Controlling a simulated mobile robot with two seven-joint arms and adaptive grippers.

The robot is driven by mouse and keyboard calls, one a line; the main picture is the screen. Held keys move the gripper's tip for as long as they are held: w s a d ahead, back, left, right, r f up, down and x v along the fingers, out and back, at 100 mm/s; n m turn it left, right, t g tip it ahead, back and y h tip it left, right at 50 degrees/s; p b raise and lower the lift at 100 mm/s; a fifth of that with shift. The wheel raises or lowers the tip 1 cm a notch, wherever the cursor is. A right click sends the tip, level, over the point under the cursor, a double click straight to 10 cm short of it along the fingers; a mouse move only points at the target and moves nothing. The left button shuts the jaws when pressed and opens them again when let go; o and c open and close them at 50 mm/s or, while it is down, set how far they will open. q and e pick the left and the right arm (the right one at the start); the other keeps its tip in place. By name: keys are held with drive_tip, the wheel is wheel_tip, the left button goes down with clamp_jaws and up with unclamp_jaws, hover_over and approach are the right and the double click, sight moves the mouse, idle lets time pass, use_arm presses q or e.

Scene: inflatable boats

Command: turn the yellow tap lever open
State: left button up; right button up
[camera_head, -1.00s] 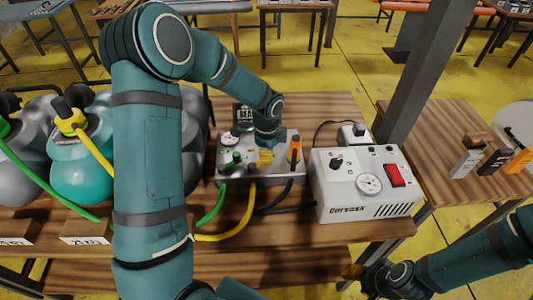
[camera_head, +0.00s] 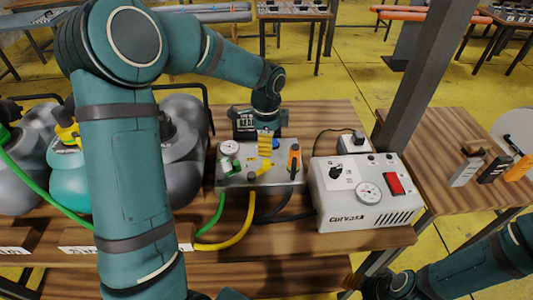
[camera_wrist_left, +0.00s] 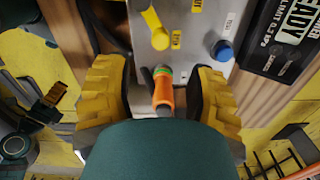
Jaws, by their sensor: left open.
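The metal tap box (camera_head: 235,180) stands on the wooden table in the head view. Its yellow tap lever (camera_head: 261,167) lies slantwise on the top, between a green lever (camera_head: 229,165) and an orange lever (camera_head: 294,158). My left gripper (camera_head: 265,143) is open and empty, above and behind the yellow lever. In the left wrist view the yellow lever (camera_wrist_left: 155,28) is ahead of the open left gripper (camera_wrist_left: 160,75), apart from its fingers. The orange lever (camera_wrist_left: 163,90) shows between the fingers there. My right gripper (camera_head: 355,279) is low in the head view, mostly hidden.
A blue knob (camera_wrist_left: 222,50) and a black labelled device (camera_wrist_left: 280,45) are beside the taps. A white unit (camera_head: 350,205) with a gauge stands to the right, near a dark post (camera_head: 425,80). Green and yellow hoses run off the box front.

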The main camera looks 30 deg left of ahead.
use_arm(q)
drive_tip(key=shift+r, duration=1.4)
drive_tip(key=shift+r, duration=0.1)
